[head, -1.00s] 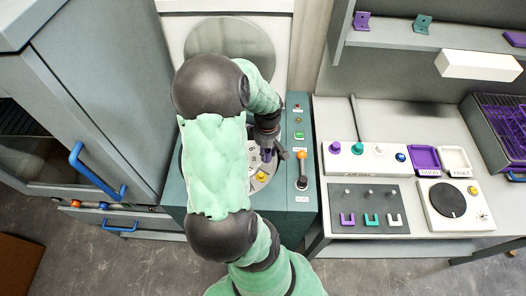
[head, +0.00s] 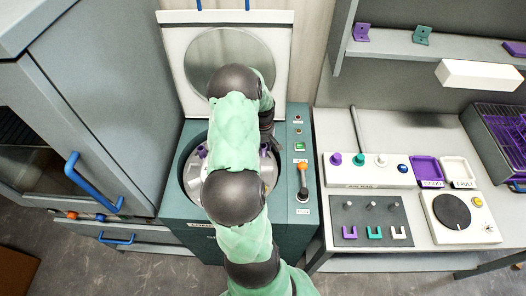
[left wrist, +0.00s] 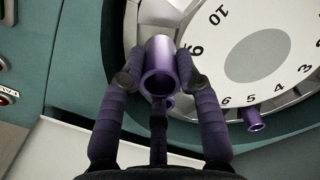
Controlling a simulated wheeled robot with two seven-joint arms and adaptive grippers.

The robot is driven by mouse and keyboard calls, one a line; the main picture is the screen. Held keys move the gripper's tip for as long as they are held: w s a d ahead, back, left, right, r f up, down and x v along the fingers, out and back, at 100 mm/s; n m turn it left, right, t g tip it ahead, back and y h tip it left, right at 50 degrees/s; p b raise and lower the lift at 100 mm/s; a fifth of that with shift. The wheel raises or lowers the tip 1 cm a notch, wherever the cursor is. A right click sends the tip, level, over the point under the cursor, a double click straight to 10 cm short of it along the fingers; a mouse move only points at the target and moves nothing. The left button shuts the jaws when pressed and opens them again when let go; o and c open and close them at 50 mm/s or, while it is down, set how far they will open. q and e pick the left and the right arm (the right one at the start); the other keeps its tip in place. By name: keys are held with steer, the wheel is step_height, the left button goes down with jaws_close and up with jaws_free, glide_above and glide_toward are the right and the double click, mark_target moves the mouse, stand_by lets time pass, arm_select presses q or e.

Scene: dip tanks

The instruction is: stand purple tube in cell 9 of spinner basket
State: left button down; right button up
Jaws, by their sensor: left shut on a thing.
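A purple tube (left wrist: 158,62) is held between the fingers of my left gripper (left wrist: 160,82), which is shut on it. In the left wrist view its open round mouth faces me, and it is at the spinner basket's rim beside the number 9. Whether its lower end is inside a cell is hidden. The spinner basket (left wrist: 280,20) has a white numbered disc with a grey centre. Another purple tube (left wrist: 255,119) is at the basket's edge near numbers 4 and 5. In the head view my left gripper (head: 268,142) is mostly hidden behind my arm. My right gripper is not in view.
The spinner's round-windowed lid (head: 178,60) is raised behind the basket. An orange-knobbed lever (head: 302,168) stands on its right panel. A grey cabinet (head: 110,110) is at left. At right, a bench holds a knob box (head: 368,180), a peg board (head: 370,216) and trays.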

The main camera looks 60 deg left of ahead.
mark_target(263, 150)
arm_select(q)
steer(key=shift+w+a+f, duration=0.2)
steer(key=shift+a+f, duration=0.25)
steer(key=shift+f, duration=0.1)
step_height(263, 150, down, 3)
steer(key=shift+a+f, duration=0.1)
steer(key=shift+b, duration=0.35)
steer(key=c, duration=0.9)
jaws_free()
steer(key=shift+f, duration=0.1)
steer(key=shift+r, duration=0.2)
step_height(263, 150, up, 12)
steer(key=shift+f+p, duration=0.1)
steer(key=shift+p, duration=0.65)
